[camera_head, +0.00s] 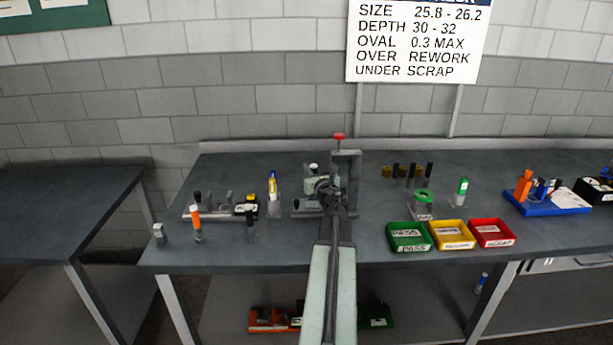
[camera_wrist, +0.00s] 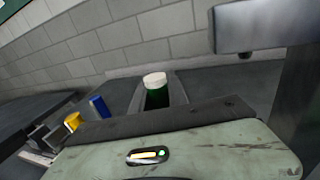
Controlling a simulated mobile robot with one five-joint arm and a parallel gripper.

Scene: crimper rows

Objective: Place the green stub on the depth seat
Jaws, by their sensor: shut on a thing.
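The green stub (camera_wrist: 157,97), dark green with a white top, stands between the two grey fingers of my gripper (camera_wrist: 158,91) in the wrist view. In the head view my gripper (camera_head: 314,178) is above the bench, left of a grey press with a red knob (camera_head: 339,136), and a pale top shows there. The press's post (camera_wrist: 300,85) and arm fill the right of the wrist view. I cannot tell for sure which fixture is the depth seat; a grey fixture with a yellow and black block (camera_head: 246,209) lies at left.
Green (camera_head: 409,246), yellow (camera_head: 452,244) and red (camera_head: 492,242) trays line the front edge. A green ring-topped stand (camera_head: 422,196) is behind them. An orange-topped cylinder (camera_head: 196,220) and a yellow-blue tube (camera_head: 272,187) stand at left. A blue tray (camera_head: 540,210) is far right.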

